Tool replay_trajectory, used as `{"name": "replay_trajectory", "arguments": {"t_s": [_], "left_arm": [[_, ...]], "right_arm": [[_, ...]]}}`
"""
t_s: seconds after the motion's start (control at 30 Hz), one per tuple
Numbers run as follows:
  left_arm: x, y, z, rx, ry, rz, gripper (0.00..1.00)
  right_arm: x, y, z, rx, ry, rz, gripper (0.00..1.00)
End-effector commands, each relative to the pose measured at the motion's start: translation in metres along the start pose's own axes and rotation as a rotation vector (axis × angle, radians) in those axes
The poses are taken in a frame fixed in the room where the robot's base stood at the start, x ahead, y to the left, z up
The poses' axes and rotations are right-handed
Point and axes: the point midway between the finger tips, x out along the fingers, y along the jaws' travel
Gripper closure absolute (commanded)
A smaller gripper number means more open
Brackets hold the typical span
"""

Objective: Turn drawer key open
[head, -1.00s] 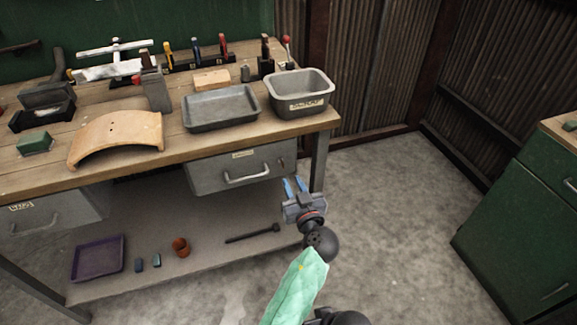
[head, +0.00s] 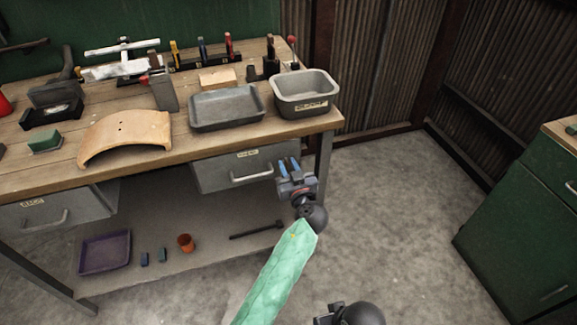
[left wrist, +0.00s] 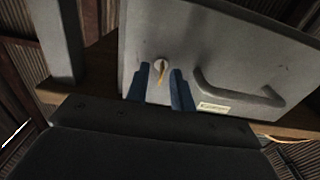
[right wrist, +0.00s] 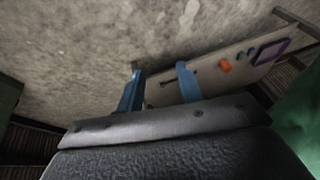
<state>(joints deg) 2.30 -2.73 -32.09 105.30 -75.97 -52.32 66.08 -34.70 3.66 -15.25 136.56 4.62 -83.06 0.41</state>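The grey drawer (head: 215,175) is shut under the right end of the workbench. In the left wrist view its front (left wrist: 215,60) shows a round lock with a brass key (left wrist: 161,71) beside the bar handle (left wrist: 235,92). My left gripper (head: 289,167) is at the right end of the drawer front and hides the lock in the head view. In the left wrist view its blue fingers (left wrist: 159,84) are open, with the key showing between their tips; no contact is visible. My right gripper (right wrist: 158,84) is open and empty, away from the drawer.
The bench top (head: 185,155) holds a grey tray (head: 226,107), a deep grey bin (head: 304,92) and a curved wooden piece (head: 125,137). The bench's right leg (head: 324,160) stands close by my left gripper. A green cabinet (head: 515,215) is at right; the floor between is clear.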

Motion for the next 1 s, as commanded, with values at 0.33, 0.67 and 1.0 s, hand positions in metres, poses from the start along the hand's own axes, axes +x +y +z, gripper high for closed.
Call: {"name": "replay_trajectory", "arguments": {"t_s": [0.33, 0.67, 1.0], "left_arm": [[0.000, 0.000, 0.000, 0.000, 0.000, 0.000, 1.00], [0.000, 0.000, 0.001, 0.058, 0.000, 0.000, 1.00], [0.000, 0.001, 0.002, 0.305, -0.001, -0.001, 1.00]], "right_arm": [[0.000, 0.000, -0.001, 0.000, 0.003, 0.000, 0.64], [0.005, -0.002, -0.003, -0.001, 0.018, -0.006, 0.64], [0.024, -0.010, -0.004, -0.006, 0.048, -0.029, 0.64]]}}
